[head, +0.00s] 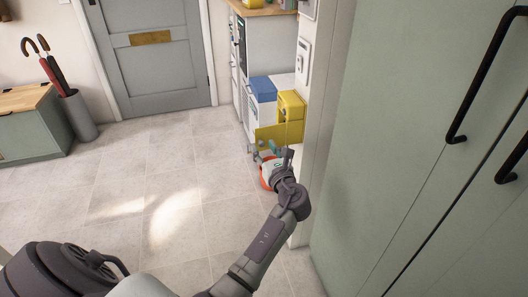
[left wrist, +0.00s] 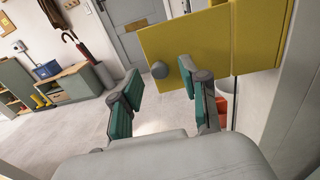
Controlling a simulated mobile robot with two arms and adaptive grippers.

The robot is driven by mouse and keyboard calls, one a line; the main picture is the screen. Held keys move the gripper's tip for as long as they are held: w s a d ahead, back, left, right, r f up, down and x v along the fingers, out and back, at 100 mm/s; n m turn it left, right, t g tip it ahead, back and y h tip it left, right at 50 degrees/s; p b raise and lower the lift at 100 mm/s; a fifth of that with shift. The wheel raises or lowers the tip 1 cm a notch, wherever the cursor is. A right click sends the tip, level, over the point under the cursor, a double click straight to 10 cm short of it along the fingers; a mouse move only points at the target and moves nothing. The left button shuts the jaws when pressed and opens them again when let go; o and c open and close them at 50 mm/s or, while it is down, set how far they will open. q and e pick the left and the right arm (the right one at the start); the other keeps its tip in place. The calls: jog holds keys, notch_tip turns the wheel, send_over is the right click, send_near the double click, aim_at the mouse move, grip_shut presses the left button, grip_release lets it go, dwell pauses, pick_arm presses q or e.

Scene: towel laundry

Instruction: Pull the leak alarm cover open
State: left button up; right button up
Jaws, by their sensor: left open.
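The yellow leak alarm box (head: 291,106) is on the wall side at the right of the grey cabinets in the head view. Its yellow cover (head: 268,134) stands swung out to the left of the box. In the left wrist view the cover (left wrist: 200,42) fills the top right, with a round grey knob (left wrist: 159,70) near its lower left corner. My left gripper (head: 266,153) is open in front of the cover. Its fingers (left wrist: 161,84) spread to either side of the knob in the picture; I cannot tell whether they touch it. My right gripper is out of view.
Tall green cupboards (head: 420,130) with black handles stand close on the right. A blue-topped white box (head: 263,90) is beside the alarm box. An orange item (head: 266,172) is low behind my gripper. The tiled floor (head: 160,190) to the left is clear.

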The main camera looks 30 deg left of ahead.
pick_arm(q)
jog(key=shift+w+a, duration=0.1)
jog(key=shift+a, duration=0.1)
grip_shut()
dwell(0.4)
